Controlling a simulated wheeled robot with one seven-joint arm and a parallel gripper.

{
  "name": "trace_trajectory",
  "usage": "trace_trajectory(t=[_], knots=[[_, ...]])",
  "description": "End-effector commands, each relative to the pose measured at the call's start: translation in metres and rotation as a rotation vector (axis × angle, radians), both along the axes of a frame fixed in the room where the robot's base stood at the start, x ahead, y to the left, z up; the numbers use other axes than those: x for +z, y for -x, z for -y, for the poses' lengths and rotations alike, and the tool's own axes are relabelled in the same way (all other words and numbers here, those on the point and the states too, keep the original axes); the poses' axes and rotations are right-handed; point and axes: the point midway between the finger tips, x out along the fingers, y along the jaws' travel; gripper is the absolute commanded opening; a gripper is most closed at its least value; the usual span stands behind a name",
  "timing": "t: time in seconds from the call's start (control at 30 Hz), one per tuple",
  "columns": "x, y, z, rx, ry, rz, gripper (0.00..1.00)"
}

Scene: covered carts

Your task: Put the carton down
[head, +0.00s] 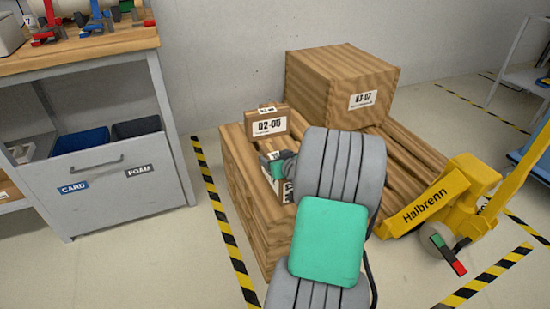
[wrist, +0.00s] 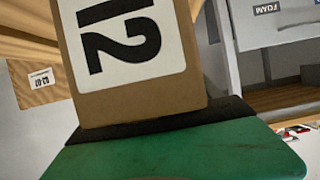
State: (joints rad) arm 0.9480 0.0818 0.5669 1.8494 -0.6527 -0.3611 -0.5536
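A brown carton with a large "12" on its white label (wrist: 128,45) fills the upper middle of the wrist view, its writing turned sideways. It meets the black edge of my green gripper (wrist: 150,130) with no gap seen. In the head view my gripper (head: 280,168) is over the near part of the wooden pallet stack (head: 243,190). A piece of white label with black marks (head: 288,191) shows beside it; my arm hides most of the rest. The fingertips are not clear, but the gripper appears shut on the carton.
A small labelled carton (head: 268,124) stands at the stack's back left. A large box (head: 335,85) stands behind. A yellow pallet jack (head: 440,205) is at right. A grey cabinet (head: 115,190) with a wooden top is at left. Striped tape (head: 225,225) borders the stack.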

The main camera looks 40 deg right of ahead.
Motion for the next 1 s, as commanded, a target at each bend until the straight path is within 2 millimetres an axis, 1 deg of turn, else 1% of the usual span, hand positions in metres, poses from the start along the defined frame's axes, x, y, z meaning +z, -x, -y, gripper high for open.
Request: trace_trajectory(t=[0.23,0.33,0.37,0.47,0.7,0.8,0.9,1.0], knots=[[0.001,0.0,0.0,0.0,0.0,0.0,0.74],[0.008,0.0,0.0,0.0,0.0,0.0,0.74],[0.008,0.004,0.0,-0.001,-0.001,0.0,0.74],[0.017,0.022,-0.004,-0.004,0.0,0.001,0.74],[0.041,0.078,-0.021,-0.006,0.0,0.0,0.74],[0.047,0.095,-0.026,-0.005,-0.001,0.0,0.74],[0.05,0.104,-0.03,-0.002,0.0,0.0,0.74],[0.05,0.107,-0.032,0.0,-0.001,0.001,0.74]])
